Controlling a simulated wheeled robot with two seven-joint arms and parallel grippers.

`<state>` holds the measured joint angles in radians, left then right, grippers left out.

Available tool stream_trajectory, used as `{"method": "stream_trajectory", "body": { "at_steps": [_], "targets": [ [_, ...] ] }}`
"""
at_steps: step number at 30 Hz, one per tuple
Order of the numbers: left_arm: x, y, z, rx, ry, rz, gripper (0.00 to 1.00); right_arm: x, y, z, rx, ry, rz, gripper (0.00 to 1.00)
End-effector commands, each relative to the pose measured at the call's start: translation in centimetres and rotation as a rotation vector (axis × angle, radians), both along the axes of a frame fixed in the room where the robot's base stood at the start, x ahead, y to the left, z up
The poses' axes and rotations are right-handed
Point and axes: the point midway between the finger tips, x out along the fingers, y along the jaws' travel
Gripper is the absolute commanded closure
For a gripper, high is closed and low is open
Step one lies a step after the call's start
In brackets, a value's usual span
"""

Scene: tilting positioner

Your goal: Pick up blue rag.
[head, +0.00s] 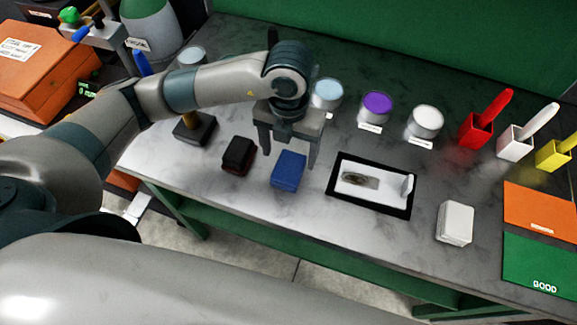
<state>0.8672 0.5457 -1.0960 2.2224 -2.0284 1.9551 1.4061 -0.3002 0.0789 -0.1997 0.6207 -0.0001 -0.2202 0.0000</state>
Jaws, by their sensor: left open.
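The blue rag (288,171) is a small folded block lying on the grey bench top, near its front edge. My left gripper (289,157) points down just above and behind it. Its two fingers are apart, one to the left of the rag and one to the right. Nothing shows between the fingers except the rag's far part below. I cannot tell from this view whether the fingers touch the rag. My right gripper is not in view.
A black-and-red block (238,155) lies close left of the rag. A black-framed tray (341,200) is to its right, then a white block (455,223). Several tins, including a purple one (376,107), stand behind. Red, white and yellow holders are at the right.

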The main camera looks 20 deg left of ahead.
Motion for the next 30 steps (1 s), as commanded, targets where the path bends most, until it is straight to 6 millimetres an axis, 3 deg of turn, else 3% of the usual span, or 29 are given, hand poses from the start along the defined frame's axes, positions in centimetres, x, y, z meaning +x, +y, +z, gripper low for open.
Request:
{"method": "stream_trajectory", "body": {
  "at_steps": [11,22,30],
  "targets": [
    [-0.1,0.0,-0.3,0.000,0.001,0.002,0.27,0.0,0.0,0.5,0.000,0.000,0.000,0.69],
    [-0.8,-0.1,-4.4,0.002,0.004,0.002,0.27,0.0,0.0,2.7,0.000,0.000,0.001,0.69],
    [-0.7,-0.1,-5.2,0.000,-0.001,0.001,0.27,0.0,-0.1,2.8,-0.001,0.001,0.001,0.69]
  ]
}}
